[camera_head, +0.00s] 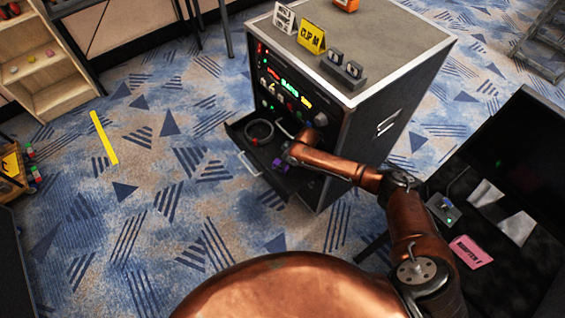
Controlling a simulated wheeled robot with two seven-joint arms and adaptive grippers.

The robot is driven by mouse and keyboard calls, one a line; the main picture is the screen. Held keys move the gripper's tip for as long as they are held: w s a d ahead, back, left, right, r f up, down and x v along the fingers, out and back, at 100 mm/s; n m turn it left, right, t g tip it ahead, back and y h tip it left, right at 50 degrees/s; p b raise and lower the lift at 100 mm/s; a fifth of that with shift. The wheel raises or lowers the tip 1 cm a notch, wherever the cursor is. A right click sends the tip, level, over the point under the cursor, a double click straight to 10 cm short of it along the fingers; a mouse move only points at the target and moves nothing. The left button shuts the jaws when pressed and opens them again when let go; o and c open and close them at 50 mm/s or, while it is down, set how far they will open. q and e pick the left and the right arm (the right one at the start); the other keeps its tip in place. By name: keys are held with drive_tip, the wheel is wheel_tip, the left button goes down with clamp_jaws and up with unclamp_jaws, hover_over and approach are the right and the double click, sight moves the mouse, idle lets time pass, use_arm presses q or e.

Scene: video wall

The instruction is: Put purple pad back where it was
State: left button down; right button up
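A small purple thing, likely the purple pad (278,165), shows in the open drawer (246,158) of the black equipment cabinet, at the tip of my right arm. My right gripper (285,160) reaches into the drawer from the right, at the purple thing. The gripper is dark and small here, and its fingers are partly hidden, so I cannot tell whether they are open or shut on it. I cannot tell whether the purple thing rests on the drawer floor. My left gripper is not in view.
A coiled cable (259,132) lies in the drawer's back left. Lit panels (285,88) sit above it. The cabinet top (375,35) holds a yellow sign (311,38) and small dark devices. Carpet left is mostly clear.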

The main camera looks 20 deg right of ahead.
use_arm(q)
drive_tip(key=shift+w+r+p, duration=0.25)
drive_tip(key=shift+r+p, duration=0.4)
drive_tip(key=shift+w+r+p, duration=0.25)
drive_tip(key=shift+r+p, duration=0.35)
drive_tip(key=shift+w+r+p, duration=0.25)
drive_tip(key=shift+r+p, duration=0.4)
use_arm(e)
drive_tip(key=v, duration=1.2)
drive_tip(key=shift+c, duration=0.5)
